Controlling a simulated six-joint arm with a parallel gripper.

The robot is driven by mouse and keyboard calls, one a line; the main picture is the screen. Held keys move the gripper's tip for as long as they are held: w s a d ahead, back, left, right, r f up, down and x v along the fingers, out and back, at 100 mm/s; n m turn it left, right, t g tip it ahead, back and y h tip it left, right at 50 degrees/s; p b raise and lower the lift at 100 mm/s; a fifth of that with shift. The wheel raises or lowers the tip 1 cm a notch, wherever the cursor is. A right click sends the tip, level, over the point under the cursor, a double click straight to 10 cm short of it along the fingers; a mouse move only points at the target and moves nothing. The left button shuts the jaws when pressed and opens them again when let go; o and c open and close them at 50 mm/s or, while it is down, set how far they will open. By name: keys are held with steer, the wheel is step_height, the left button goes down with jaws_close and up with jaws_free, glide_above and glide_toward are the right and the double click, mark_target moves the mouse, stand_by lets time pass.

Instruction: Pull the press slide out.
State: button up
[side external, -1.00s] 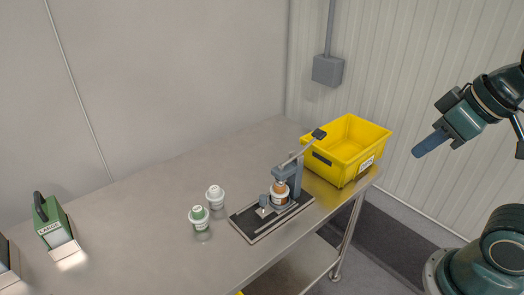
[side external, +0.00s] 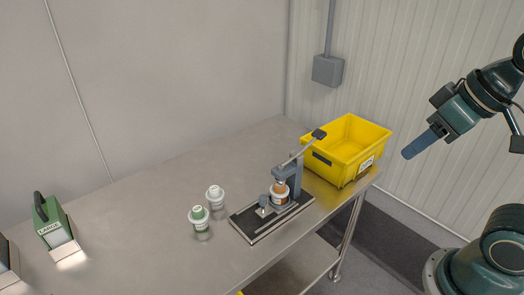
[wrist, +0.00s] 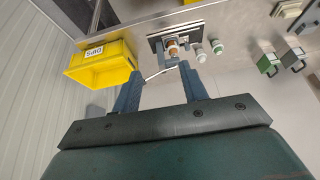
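The press (side external: 296,180) stands on a dark base plate (side external: 246,224) on the steel table, its lever slanting up to the right. A white jar with an orange-brown band (side external: 280,197) sits under the press head. The slide (side external: 263,209), with a grey knob, lies at the front left of the press, partly hidden by the jar. The press also shows in the wrist view (wrist: 182,44), beyond my fingers. My gripper (side external: 407,154) is in the air right of the table, well away from the press. In the wrist view its two fingers (wrist: 158,70) are spread, with nothing between them.
A yellow bin (side external: 350,150) stands behind and right of the press, near its lever. A green labelled holder (side external: 52,222) is far left.

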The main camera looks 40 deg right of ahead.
steer(key=w+a+r+m+g, duration=0.1)
steer(key=w+m, duration=0.1)
steer(key=w, duration=0.6)
steer(key=m+g, duration=0.4)
steer(key=m, duration=0.1)
glide_above(263, 196)
step_height(263, 196, down, 16)
steer(key=shift+f, duration=6.85)
steer(key=shift+c, duration=0.2)
steer(key=shift+a, duration=0.1)
jaws_close()
